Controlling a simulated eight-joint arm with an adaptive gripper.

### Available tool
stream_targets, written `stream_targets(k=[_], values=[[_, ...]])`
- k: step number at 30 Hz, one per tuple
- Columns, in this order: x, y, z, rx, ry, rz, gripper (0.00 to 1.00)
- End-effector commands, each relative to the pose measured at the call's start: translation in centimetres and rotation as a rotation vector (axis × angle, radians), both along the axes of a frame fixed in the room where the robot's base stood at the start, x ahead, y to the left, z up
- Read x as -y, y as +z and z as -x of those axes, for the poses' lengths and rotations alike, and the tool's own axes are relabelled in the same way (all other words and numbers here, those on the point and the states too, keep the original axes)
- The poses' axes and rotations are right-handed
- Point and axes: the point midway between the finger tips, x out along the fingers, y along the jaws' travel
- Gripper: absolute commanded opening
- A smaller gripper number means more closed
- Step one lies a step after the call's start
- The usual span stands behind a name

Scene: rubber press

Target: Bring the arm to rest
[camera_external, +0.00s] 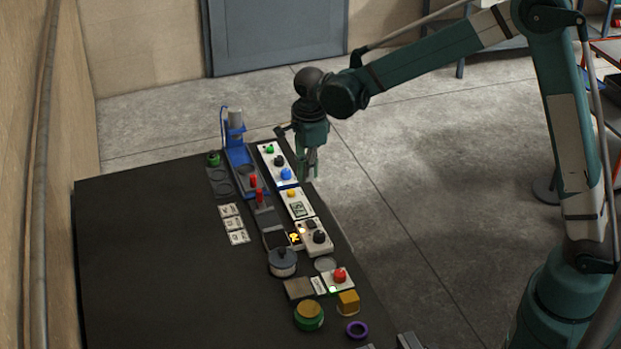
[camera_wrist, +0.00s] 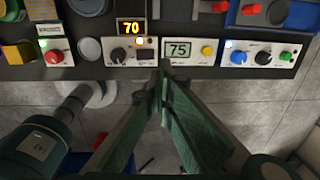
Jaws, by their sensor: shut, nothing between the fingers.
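My gripper (camera_external: 309,165) is at the right edge of the dark table (camera_external: 140,255), near the control boxes. In the wrist view its two green fingers (camera_wrist: 164,75) meet at the tips, with nothing between them. The fingertips show just below the box with the display reading 75 (camera_wrist: 178,49). My arm reaches in from the right in the external view, with the gripper pointing down. I cannot tell how high the fingertips are above the table's level.
A white box with green, black and blue knobs (camera_external: 277,164) lies beside the gripper.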

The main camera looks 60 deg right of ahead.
Motion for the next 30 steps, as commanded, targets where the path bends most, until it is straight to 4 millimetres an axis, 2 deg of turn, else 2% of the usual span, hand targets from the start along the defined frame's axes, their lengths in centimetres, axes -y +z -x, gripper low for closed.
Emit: stream_targets(k=[8,14,30], values=[[-0.1,0.2,0.2,0.002,0.014,0.001,0.0],[-0.4,1.3,1.3,0.019,0.089,0.005,0.0],[-2.3,6.4,7.8,0.099,0.512,0.053,0.0]])
